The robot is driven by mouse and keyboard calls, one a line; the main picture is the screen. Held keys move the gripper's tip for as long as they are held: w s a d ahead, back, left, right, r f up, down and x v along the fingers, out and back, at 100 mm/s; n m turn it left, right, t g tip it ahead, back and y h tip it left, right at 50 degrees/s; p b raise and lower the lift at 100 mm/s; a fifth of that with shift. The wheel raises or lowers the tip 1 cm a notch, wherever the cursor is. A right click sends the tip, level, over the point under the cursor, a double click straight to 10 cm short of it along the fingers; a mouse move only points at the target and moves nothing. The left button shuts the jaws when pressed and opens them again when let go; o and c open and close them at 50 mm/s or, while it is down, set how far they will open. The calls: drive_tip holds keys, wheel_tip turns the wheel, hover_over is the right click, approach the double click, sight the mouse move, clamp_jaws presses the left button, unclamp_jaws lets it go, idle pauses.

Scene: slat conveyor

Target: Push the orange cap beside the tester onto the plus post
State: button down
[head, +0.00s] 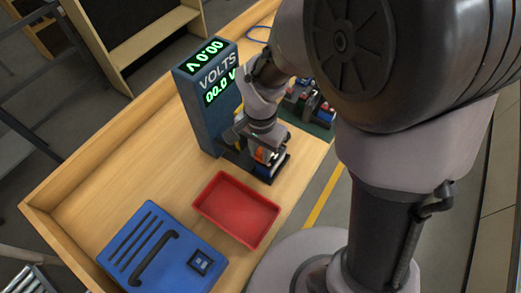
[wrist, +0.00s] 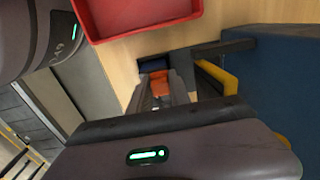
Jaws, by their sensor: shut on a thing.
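The tester (head: 205,115) is a tall blue box with green digits reading 00.0 V and the word VOLTS. My gripper (head: 268,158) is low, just right of the tester's foot, shut on the orange cap (head: 260,155). The cap also shows between the fingers in the wrist view (wrist: 160,84). A dark blue block with a pale top (head: 272,170) sits beneath and beside the fingers. The plus post is hidden or too small to make out, so I cannot tell whether the cap touches it.
An empty red tray (head: 204,201) lies in front of the gripper. A blue case with a black handle (head: 127,262) lies at the front left. A green mat (head: 318,130) with several small parts is behind, near the right edge. The bench's left side is clear.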

drive_tip(key=shift+f+b, duration=0.45)
drive_tip(key=shift+f, duration=0.15)
drive_tip(key=c, duration=1.1)
unclamp_jaws()
wheel_tip(320, 180, up, 18)
drive_tip(key=p, duration=0.5)
drive_tip(key=shift+f, duration=0.25)
drive_tip(key=shift+f, duration=0.1)
